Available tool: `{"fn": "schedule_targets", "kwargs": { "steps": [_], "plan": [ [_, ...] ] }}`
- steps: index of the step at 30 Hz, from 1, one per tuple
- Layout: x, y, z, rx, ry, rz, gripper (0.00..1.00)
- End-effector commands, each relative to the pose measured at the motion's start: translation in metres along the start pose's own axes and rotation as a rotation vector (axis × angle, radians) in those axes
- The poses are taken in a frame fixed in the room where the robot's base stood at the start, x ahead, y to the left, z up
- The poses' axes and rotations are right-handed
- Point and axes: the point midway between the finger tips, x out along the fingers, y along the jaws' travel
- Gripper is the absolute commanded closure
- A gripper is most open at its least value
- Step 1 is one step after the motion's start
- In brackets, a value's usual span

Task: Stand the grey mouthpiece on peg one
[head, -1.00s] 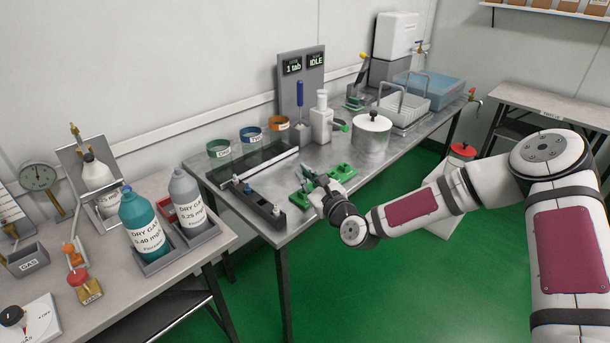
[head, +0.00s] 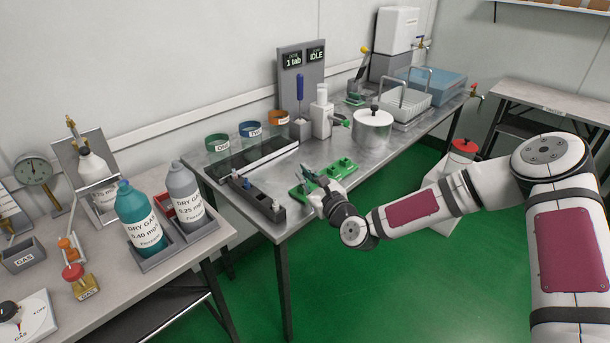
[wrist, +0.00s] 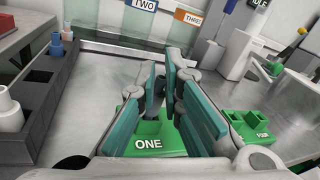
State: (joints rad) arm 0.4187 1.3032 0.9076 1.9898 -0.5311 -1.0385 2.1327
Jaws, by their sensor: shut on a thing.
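My gripper (wrist: 165,75) is shut, its teal pads close together above a green block labelled ONE (wrist: 172,142) in the wrist view. The thing between the pads is almost wholly hidden; I take it to be the grey mouthpiece, but its shape and tilt do not show. The peg on block ONE is also hidden behind the fingers, so I cannot tell whether the mouthpiece touches it. In the head view my gripper (head: 311,176) is low over the green blocks (head: 299,193) near the table's front edge.
A green block labelled FOUR (wrist: 258,122) stands right of block ONE. A dark rack (head: 250,198) with white and blue pieces lies to the left. Glass bins (head: 216,146) and a steel pot (head: 372,135) stand behind. Bare metal table lies between rack and blocks.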

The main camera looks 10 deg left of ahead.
Motion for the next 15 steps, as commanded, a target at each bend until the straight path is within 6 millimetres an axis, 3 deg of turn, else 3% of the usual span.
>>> {"fn": "schedule_targets", "kwargs": {
  "steps": [10,13,15],
  "plan": [
    [-0.0002,0.001,-0.0032,0.001,0.001,0.0,1.0],
    [-0.0001,0.001,-0.0031,0.001,0.001,0.0,0.72],
    [-0.0001,0.001,-0.0031,0.001,0.001,0.0,0.69]
  ]
}}
